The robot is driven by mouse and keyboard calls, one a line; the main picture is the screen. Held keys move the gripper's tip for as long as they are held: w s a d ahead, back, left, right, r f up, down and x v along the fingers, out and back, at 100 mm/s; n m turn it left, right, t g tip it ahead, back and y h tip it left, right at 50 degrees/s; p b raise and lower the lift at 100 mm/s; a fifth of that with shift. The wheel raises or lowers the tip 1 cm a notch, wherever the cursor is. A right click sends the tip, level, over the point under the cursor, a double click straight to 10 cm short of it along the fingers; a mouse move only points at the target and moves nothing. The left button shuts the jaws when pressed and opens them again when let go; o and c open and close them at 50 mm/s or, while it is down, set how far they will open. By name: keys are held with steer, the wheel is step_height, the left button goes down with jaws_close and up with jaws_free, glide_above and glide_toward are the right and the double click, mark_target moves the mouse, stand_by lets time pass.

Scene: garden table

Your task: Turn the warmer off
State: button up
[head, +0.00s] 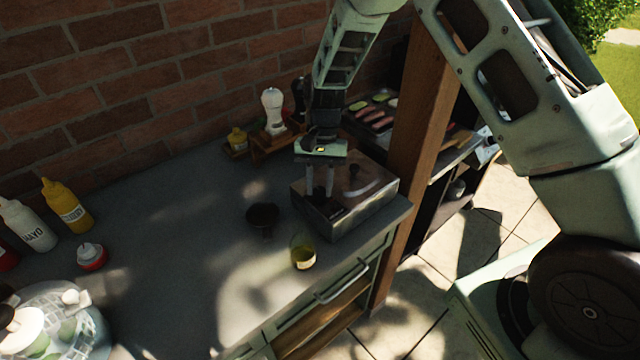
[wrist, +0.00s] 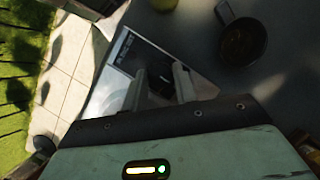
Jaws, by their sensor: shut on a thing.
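The warmer (head: 374,192) is a low metal box with a shiny top on the grey counter, close to its right end. A small dark knob or switch (wrist: 160,87) shows on the warmer in the wrist view. My gripper (head: 319,192) points down over the left part of the warmer. Its fingers (wrist: 161,78) are shut on the dark control, one on each side of it. The control's exact setting is hidden between the fingers. A dark round spot sits on the warmer's top, right of the fingers.
A small dark pot (head: 263,214) and a glass with yellow contents (head: 303,258) stand close to the warmer. A wooden post (head: 415,130) rises at its right.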

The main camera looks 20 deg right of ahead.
stand_by(0.4)
steer(key=o, duration=1)
steer(key=b+v, duration=0.4)
steer(key=v, duration=1.3)
steer(key=shift+w+r, duration=0.1)
steer(key=shift+r, duration=0.15)
steer(key=shift+a, duration=0.1)
steer(key=s+a+n+t+b, duration=0.1)
steer(key=s+a+n, duration=0.35)
steer(key=s, duration=0.45)
steer(key=s+a+n+t+b, duration=0.1)
steer(key=s+a+n, duration=0.2)
steer(key=s+a, duration=0.45)
steer(key=s+f+n, duration=0.1)
steer(key=s+n, duration=0.1)
steer(key=s, duration=0.3)
steer(key=s+d+f+n+t+h+b, duration=0.1)
steer(key=s+f+n, duration=0.1)
steer(key=s, duration=0.4)
steer(key=s+d+f+n+t, duration=0.1)
steer(key=s+f+n, duration=0.1)
steer(key=s, duration=0.3)
steer(key=shift+s+d+h, duration=0.15)
steer(key=shift+s+h, duration=0.15)
steer(key=shift+s, duration=0.1)
